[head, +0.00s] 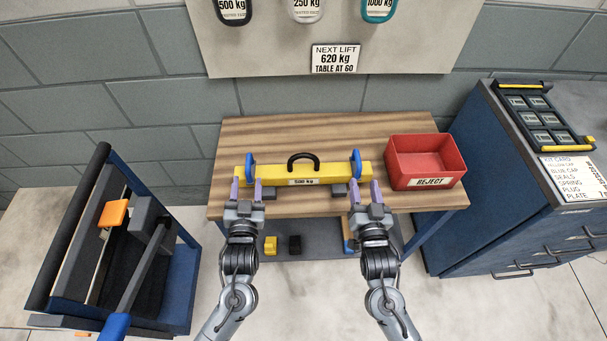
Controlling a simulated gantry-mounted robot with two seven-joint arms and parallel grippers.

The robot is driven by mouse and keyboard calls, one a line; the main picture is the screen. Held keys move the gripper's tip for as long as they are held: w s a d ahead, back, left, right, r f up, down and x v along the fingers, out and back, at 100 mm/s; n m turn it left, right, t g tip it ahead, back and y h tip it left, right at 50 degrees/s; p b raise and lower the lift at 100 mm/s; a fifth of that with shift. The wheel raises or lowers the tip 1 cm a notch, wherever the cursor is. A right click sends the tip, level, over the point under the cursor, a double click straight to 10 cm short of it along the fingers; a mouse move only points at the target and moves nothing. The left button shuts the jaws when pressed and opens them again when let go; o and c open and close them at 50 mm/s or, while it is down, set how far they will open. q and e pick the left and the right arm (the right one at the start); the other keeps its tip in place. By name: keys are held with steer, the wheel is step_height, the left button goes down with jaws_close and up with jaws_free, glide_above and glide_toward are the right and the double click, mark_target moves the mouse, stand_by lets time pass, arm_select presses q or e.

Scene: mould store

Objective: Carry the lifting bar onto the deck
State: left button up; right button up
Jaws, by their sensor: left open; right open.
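The yellow lifting bar (330,172) lies level across the wooden table, marked "500 kg", with a black handle (303,158) in the middle and a blue piece near each end. Dark blocks show at its lower front edge. My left gripper (247,191) is open at the bar's left end, and my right gripper (365,191) is open at its right end. Their fingers overlap the bar's front edge in view; I cannot tell whether they touch it. A blue cart (181,285) with a dark deck (150,285) stands at the left.
A red "REJECT" bin (427,182) sits on the table (400,125) right of the bar. A sign (335,58) reads "NEXT LIFT 620 kg, TABLE AT 60". A blue cabinet (500,215) stands right. An orange piece (113,213) is on the cart. Floor shows between cart and table.

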mark_target(360, 167)
arm_select(q)
steer(key=w, duration=0.9)
steer(key=shift+a, duration=0.35)
arm_select(e)
steer(key=w, duration=0.9)
steer(key=shift+a, duration=0.3)
arm_select(q)
steer(key=shift+s, duration=0.1)
arm_select(e)
steer(key=shift+s, duration=0.1)
arm_select(q)
steer(key=shift+c, duration=0.3)
arm_select(e)
steer(key=shift+c, duration=0.3)
arm_select(q)
jaws_close()
arm_select(e)
jaws_close()
arm_select(q)
steer(key=shift+r, duration=0.2)
arm_select(e)
steer(key=shift+r, duration=0.25)
